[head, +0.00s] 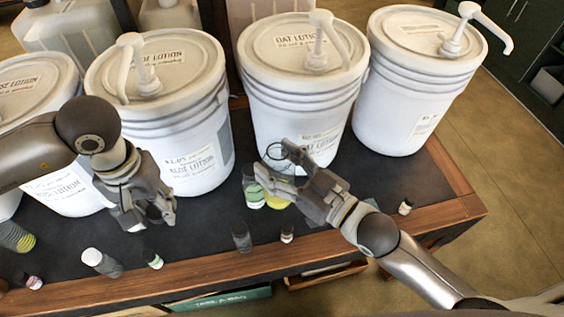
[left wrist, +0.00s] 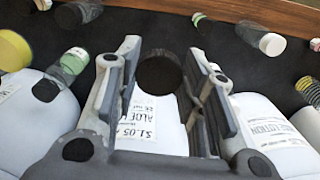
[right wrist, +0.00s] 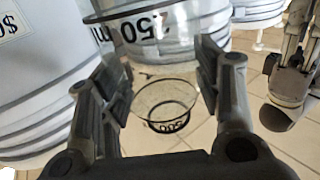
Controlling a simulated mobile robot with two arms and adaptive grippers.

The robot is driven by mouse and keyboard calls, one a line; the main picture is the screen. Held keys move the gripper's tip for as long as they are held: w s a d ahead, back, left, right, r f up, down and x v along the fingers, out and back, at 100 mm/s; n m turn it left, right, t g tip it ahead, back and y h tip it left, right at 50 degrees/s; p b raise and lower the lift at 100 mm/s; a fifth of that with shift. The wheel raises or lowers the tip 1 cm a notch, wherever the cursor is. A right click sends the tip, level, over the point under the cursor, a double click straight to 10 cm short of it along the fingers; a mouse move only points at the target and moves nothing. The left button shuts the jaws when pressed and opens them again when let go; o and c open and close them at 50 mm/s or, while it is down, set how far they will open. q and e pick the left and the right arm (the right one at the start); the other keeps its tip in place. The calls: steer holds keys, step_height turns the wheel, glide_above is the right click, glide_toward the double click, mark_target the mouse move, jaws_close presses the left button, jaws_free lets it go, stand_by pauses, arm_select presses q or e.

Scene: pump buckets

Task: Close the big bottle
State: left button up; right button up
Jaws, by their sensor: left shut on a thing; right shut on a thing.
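My right gripper (head: 286,168) is shut on a clear bottle, which shows as a see-through body with a dark ring (head: 275,151) at the fingers. In the right wrist view the clear bottle (right wrist: 165,95) sits between both fingers, with "250" lettering showing through it. My left gripper (head: 150,212) is left of it, apart from the bottle, pointing down. In the left wrist view a round black lid (left wrist: 160,74) is between the left fingers. The lid is hidden by the gripper in the head view.
Big white pump buckets (head: 170,120) stand in a row behind, close to both grippers. The wooden front edge (head: 200,270) is near.

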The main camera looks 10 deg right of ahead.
arm_select(q)
steer(key=w+d+r+n, duration=0.3)
steer(key=w+d+r, duration=0.2)
steer(key=d+r, duration=0.6)
steer(key=n, duration=0.6)
glide_toward(279, 139)
steer(key=s+f, duration=0.1)
steer(key=s, duration=0.1)
steer(key=shift+a, duration=0.1)
steer(key=shift+f, duration=0.1)
steer(key=shift+f, duration=1.9)
steer(key=shift+f, duration=0.9)
steer(key=shift+f, duration=0.5)
